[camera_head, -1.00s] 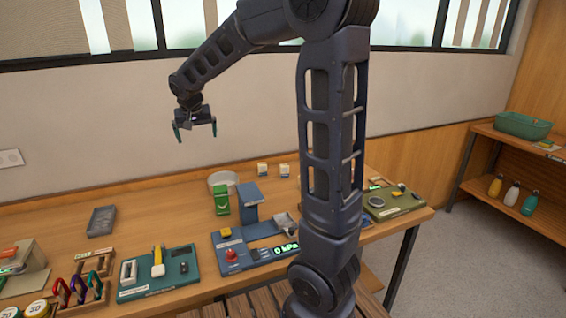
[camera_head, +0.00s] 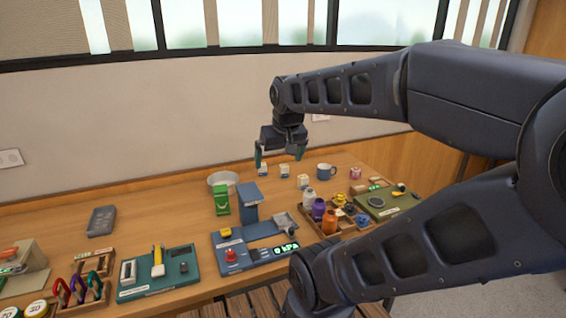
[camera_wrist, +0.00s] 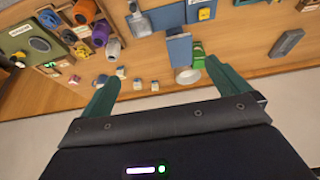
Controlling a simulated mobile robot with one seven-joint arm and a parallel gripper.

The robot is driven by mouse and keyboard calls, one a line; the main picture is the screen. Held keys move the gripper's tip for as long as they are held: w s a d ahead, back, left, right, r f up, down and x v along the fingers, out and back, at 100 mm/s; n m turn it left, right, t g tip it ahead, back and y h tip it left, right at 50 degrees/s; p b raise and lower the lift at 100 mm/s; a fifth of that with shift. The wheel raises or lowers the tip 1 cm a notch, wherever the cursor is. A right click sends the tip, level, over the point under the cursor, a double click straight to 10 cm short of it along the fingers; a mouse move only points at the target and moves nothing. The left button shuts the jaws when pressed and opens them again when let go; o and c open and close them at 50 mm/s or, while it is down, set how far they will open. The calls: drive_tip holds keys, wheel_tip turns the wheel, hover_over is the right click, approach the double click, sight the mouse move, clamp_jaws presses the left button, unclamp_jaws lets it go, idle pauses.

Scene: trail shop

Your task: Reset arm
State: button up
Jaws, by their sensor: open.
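My gripper (camera_head: 279,157) is open and empty. In the head view it hangs from my bent arm above the back of the wooden table, in front of the wall. Its two green fingers point down and, in the picture, overlap the area of the small white blocks (camera_head: 303,181); it appears to be above them. The wrist view shows the gripper (camera_wrist: 158,88) with its fingers spread wide and nothing between them but table top and small blocks farther off.
The wooden table (camera_head: 165,225) holds a blue device with a display (camera_head: 262,240), a green pack (camera_head: 221,199), a white bowl (camera_head: 224,179), a blue mug (camera_head: 326,171), a crate of bottles (camera_head: 325,222), a green tray (camera_head: 390,203) and a teal board (camera_head: 157,272). The air above the table's left is clear.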

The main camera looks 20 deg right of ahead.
drive_tip(key=shift+s+d+f, duration=0.1)
drive_tip(key=shift+s+f, duration=0.1)
drive_tip(key=shift+s, duration=0.25)
drive_tip(key=shift+s+d+f, duration=0.1)
drive_tip(key=shift+s+f, duration=0.1)
drive_tip(key=shift+s, duration=0.25)
